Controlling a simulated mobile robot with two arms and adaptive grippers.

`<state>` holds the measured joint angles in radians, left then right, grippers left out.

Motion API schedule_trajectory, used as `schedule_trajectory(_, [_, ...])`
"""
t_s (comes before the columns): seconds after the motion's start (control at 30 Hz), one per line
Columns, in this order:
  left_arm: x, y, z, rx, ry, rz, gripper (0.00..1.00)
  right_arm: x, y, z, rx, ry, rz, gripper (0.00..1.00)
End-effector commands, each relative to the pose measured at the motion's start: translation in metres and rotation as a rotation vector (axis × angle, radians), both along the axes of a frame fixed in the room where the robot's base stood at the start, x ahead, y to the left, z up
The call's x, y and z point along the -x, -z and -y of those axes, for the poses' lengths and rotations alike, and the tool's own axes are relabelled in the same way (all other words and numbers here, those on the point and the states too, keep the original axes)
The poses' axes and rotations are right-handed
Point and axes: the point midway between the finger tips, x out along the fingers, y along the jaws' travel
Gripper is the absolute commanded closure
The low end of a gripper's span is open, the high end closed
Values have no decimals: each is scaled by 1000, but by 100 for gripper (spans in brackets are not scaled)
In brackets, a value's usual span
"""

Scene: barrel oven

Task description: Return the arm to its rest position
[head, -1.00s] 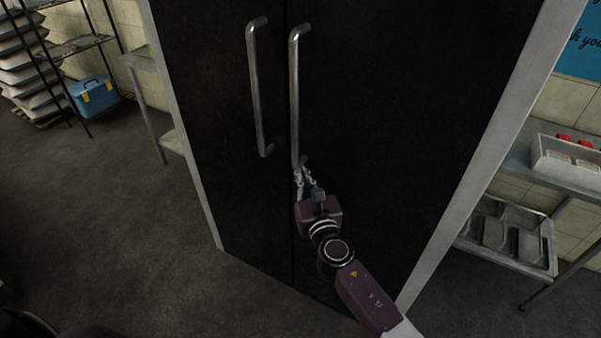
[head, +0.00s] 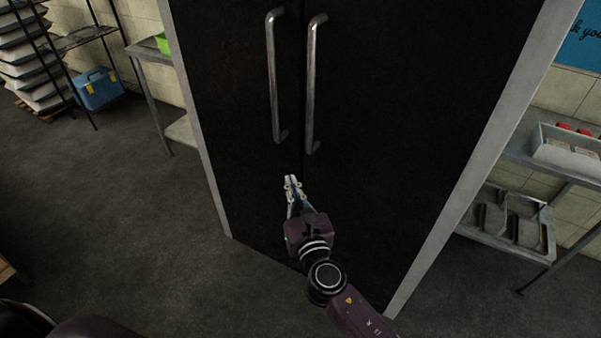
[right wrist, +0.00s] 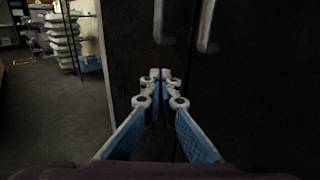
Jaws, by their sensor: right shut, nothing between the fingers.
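My right gripper (head: 291,184) is in front of the black double doors, below the lower ends of the two handles. Its fingers are shut with nothing between them; the fingertips also meet in the right wrist view (right wrist: 160,76). The left metal handle (head: 276,80) and the right metal handle (head: 312,85) stand upright on the doors, apart from the gripper. Both doors (head: 400,110) look closed. My left gripper does not show.
A steel shelf unit (head: 515,240) with trays stands close on the right. A metal table (head: 147,48) is at the left of the doors. A blue cooler box (head: 97,90) sits by a rack further left. The dark floor (head: 130,200) on the left is clear.

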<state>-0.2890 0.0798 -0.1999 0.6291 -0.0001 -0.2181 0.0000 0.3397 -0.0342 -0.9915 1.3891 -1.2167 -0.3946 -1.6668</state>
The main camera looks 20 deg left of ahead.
Motion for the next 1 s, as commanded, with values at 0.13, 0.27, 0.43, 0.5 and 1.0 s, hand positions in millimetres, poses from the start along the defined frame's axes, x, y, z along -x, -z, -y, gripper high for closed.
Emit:
schedule_trajectory(0.13, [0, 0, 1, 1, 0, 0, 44, 16, 1, -3, 0, 1, -1, 100])
schedule_trajectory(0.27, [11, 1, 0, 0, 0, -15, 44, 22, 0, -4, 0, 0, 0, 100])
schedule_trajectory(0.43, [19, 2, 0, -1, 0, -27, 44, 20, 10, 0, -14, 9, -32, 100])
schedule_trajectory(0.5, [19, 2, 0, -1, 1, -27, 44, 17, 30, 10, -47, 29, -102, 100])
schedule_trajectory(1.0, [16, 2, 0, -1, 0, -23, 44, 83, 334, 189, -799, 630, -1081, 100])
